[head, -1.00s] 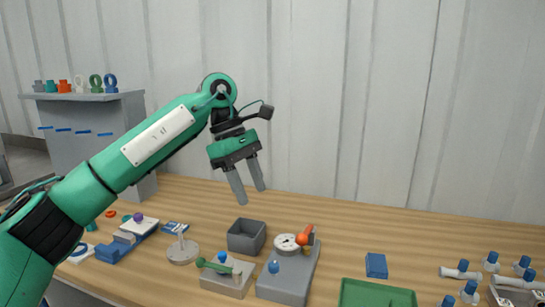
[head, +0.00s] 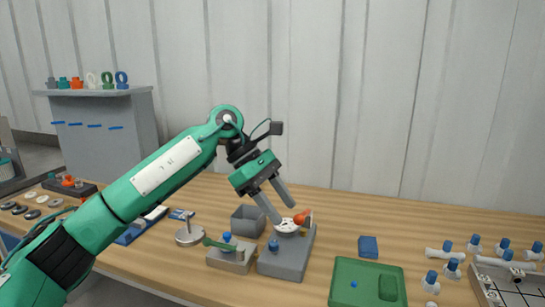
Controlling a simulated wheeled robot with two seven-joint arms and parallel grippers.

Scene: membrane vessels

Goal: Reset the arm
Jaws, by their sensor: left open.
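My left arm comes in from the left, green with a white label plate. My left gripper (head: 273,203) is open and empty, its two grey fingers pointing down and to the right. In the picture the fingertips overlap the area of a grey fixture (head: 290,255) with a white round dial (head: 286,226) and an orange part (head: 302,217). I cannot tell how high above it they are. My right gripper does not show.
A grey open box (head: 247,222) and a grey block with a green lever (head: 231,257) stand near the fixture. A green tray (head: 345,290) and a blue block (head: 368,246) lie to the right. Several white vessels with blue caps (head: 441,254) stand farther right. A grey shelf (head: 108,132) stands back left.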

